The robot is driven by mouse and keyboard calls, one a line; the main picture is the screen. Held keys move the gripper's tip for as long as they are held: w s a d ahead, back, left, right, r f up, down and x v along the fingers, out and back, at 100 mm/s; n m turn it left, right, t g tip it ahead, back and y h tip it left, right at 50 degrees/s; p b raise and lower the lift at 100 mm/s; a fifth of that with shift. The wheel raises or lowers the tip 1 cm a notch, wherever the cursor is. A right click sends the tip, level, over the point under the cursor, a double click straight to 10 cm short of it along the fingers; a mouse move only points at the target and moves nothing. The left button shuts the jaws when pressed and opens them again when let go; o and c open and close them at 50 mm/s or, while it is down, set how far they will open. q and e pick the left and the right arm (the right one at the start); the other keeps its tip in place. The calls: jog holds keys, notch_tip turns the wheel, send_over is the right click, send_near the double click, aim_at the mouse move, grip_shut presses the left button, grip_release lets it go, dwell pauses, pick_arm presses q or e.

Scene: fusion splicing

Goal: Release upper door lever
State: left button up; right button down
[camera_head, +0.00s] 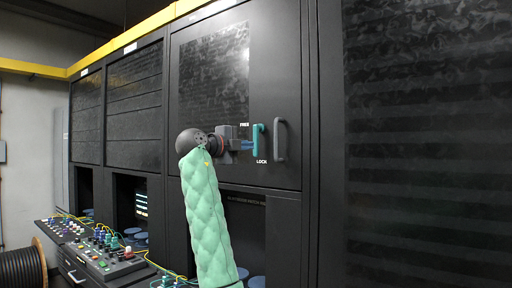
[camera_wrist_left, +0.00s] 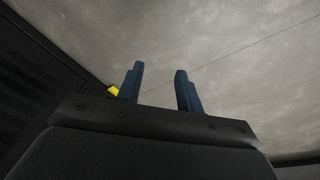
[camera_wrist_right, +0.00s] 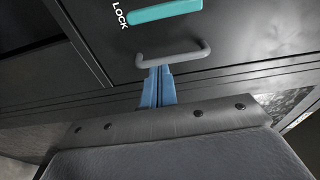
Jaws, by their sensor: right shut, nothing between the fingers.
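The teal lever (camera_head: 259,140) is on the upper cabinet door (camera_head: 210,75). It stands upright, with the word FREE near its top and LOCK near its lower end. A grey bar handle (camera_head: 280,140) is to its right. My right gripper (camera_head: 248,145) is shut and empty, with its blue fingertips close to the lever; I cannot tell whether they touch it. In the right wrist view the closed fingers (camera_wrist_right: 154,70) point at the grey handle (camera_wrist_right: 172,53), with the teal lever (camera_wrist_right: 165,12) beyond. My left gripper (camera_wrist_left: 158,82) is open and empty, away from the door.
Below the door is an open bay (camera_head: 243,220). Consoles with knobs and yellow cables (camera_head: 105,250) stand at the lower left, beside a black cable reel (camera_head: 22,268). A large dark panel (camera_head: 425,140) fills the right side.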

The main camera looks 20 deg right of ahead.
jog(key=shift+s+d+r, duration=0.1)
jog(key=shift+s, duration=0.1)
